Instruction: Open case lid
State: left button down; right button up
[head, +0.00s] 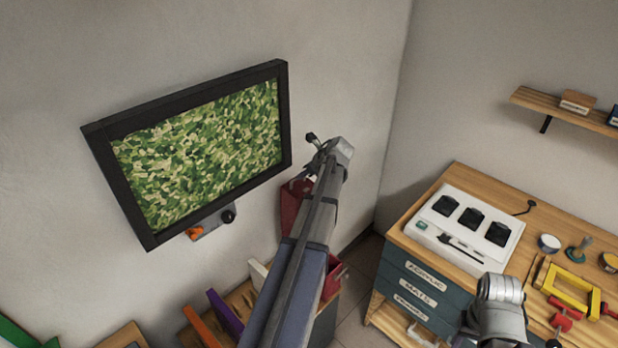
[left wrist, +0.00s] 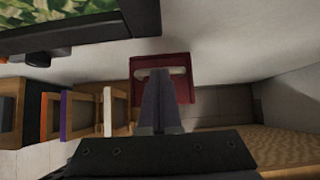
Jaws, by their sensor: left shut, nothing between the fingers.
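A dark red case (head: 291,205) is by the wall below the framed panel, partly behind my left arm. Another red part (head: 333,278) shows right of the arm, lower down. In the left wrist view the red case (left wrist: 182,62) lies straight ahead, with a pale bar across it. My left gripper (head: 316,160) is at the far end of the arm, above the red case. In the left wrist view its fingers (left wrist: 158,76) are shut and empty, overlapping the red case. I cannot tell whether they touch it. The arm hides much of the case.
A black-framed camouflage panel (head: 200,150) hangs on the left wall. Boards (head: 225,310) stand in a wooden rack below. A drawer bench (head: 430,262) at the right holds a white box (head: 466,228), clamps and jars. A shelf (head: 560,108) is above. My right arm shows over the bench.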

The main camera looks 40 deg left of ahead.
pick_arm(q)
jog(key=shift+a+r, duration=0.1)
jog(key=shift+a, duration=0.3)
jog(key=shift+d, duration=0.15)
jog(key=d+p+v, duration=0.1)
jog(key=p+v, duration=0.8)
jog(key=v, duration=0.4)
jog(key=shift+f, duration=0.45)
jog(key=shift+f, duration=0.1)
jog(key=s+d+f+n+h+b, duration=0.2)
jog(key=d+f+n+b, duration=0.35)
jog(key=d, duration=0.95)
jog(key=s+d+f+n+h+b, duration=0.1)
jog(key=s+d+f+n+b, duration=0.2)
jog(key=d, duration=0.6)
jog(key=s+d+f+n+h+b, duration=0.2)
jog(key=s+d+f+n+b, duration=0.1)
jog(key=s+d+f, duration=0.4)
jog(key=s+d+f+n+h+b, duration=0.2)
jog(key=s+d+f+b, duration=0.3)
jog(key=d, duration=0.6)
jog(key=shift+s+f+n+g, duration=0.4)
jog(key=shift+s+f+n, duration=0.2)
jog(key=shift+n, duration=0.15)
